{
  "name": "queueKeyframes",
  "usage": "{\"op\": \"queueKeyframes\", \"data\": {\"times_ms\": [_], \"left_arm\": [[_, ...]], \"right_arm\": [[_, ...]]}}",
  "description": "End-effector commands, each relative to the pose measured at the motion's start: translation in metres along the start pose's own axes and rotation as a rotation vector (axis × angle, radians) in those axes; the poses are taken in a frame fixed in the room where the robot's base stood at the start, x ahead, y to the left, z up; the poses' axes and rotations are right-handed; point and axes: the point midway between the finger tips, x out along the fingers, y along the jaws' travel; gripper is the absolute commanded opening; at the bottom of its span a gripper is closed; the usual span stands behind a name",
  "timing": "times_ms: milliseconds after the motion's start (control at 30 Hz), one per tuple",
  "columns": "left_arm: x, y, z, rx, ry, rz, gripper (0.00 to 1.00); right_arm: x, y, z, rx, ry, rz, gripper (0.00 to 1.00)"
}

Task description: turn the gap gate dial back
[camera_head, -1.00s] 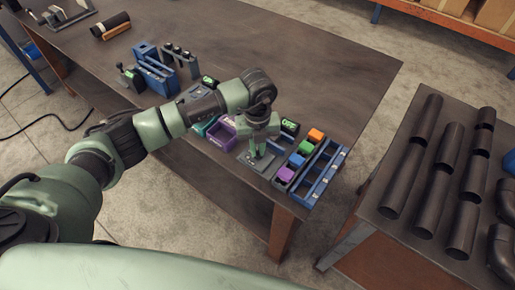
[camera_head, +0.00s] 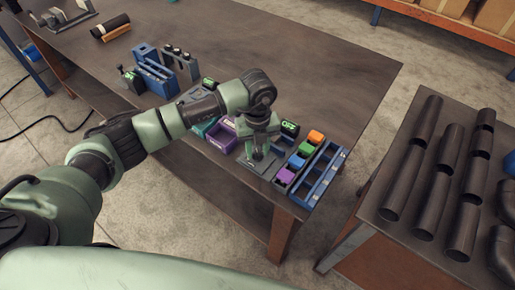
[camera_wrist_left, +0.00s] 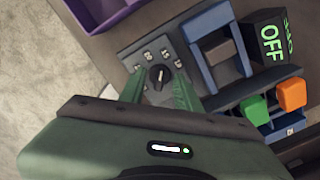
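The dial (camera_wrist_left: 158,76) is a small round black knob on a grey plate with several small marked squares around it. It shows in the left wrist view; in the head view my gripper covers it. My left gripper (camera_wrist_left: 158,92) points down at the plate, its two green fingers apart on either side of the dial. I cannot tell whether they touch it. In the head view the left gripper (camera_head: 258,158) stands over the grey plate (camera_head: 268,170) near the table's front edge. A black box (camera_wrist_left: 270,42) beside the plate shows green "OFF" lettering. My right gripper is not in view.
A purple bin (camera_head: 222,135) stands left of the gripper. Orange (camera_head: 315,136), green (camera_head: 306,147) and purple (camera_head: 286,175) blocks and a blue rack (camera_head: 318,178) stand close on its right. The table's back right is clear. A second table (camera_head: 400,235) holds dark pipes.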

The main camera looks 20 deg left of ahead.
Motion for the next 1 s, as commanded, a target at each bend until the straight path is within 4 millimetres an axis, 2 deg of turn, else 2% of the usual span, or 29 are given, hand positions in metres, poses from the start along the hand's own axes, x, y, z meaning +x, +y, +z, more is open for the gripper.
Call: {"op": "queueKeyframes", "data": {"times_ms": [233,500,700,1000], "left_arm": [[-0.007,0.0,0.0,0.001,-0.001,-0.001,0.33],[-0.052,0.0,0.001,0.002,-0.003,-0.002,0.33],[-0.074,0.0,0.0,0.0,-0.001,-0.001,0.33],[-0.078,0.0,0.0,0.0,0.0,0.001,0.33]], "right_arm": [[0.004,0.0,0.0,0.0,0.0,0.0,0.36],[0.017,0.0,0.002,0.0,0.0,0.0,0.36],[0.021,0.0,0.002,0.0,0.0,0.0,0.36],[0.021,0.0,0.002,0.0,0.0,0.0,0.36]]}}
